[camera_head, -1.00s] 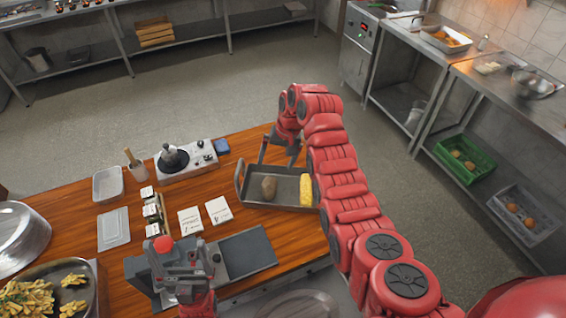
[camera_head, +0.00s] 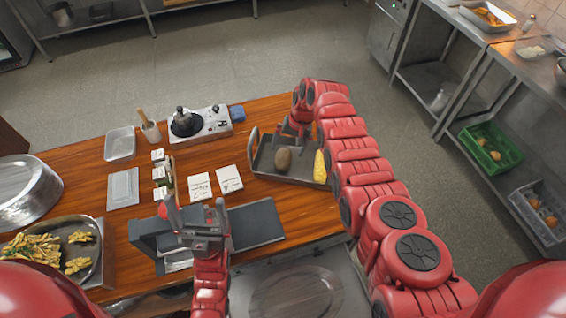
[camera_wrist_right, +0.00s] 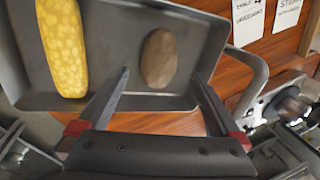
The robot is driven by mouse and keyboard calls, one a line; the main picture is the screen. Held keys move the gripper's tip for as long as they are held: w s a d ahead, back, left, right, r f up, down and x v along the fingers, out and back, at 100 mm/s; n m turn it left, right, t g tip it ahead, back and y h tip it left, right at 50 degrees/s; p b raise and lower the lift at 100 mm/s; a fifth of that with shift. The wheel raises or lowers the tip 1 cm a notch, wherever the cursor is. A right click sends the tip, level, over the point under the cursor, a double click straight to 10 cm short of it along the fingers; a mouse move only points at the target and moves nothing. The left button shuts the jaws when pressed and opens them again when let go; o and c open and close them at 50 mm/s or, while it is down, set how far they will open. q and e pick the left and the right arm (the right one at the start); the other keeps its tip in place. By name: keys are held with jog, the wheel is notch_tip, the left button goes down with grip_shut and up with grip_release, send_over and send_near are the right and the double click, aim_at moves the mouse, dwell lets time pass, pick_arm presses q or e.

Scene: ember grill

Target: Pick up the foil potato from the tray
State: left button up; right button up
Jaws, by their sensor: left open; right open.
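The potato (camera_head: 283,159) is a brown-grey oval lying in the dark metal tray (camera_head: 262,165) on the wooden counter. In the right wrist view the potato (camera_wrist_right: 159,58) lies near the tray wall, beside a yellow corn cob (camera_wrist_right: 62,45). My right gripper (camera_wrist_right: 160,95) is open and empty, its fingers apart at the tray's edge on either side of the potato's line. In the head view my right gripper (camera_head: 297,130) is at the tray's far side, partly hidden by its arm. My left gripper (camera_head: 193,215) is open over the counter's front, away from the tray.
Paper cards (camera_head: 229,179) lie left of the tray. A burner-like device (camera_head: 200,125) and a blue sponge (camera_head: 237,113) stand behind them. A dark flat plate (camera_head: 256,223) lies in front. A pan of yellow food (camera_head: 75,250) is at left.

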aim_at(285, 155)
jog(key=b+x, duration=0.4)
jog(key=x, duration=0.1)
jog(key=shift+d+f+b, duration=0.1)
jog(key=shift+d+b, duration=0.1)
jog(key=shift+b, duration=0.1)
jog(key=shift+a+f, duration=0.15)
jog(key=shift+f, duration=0.05)
jog(key=shift+r, duration=0.2)
jog(key=shift+c, duration=0.2)
jog(key=c, duration=1.5)
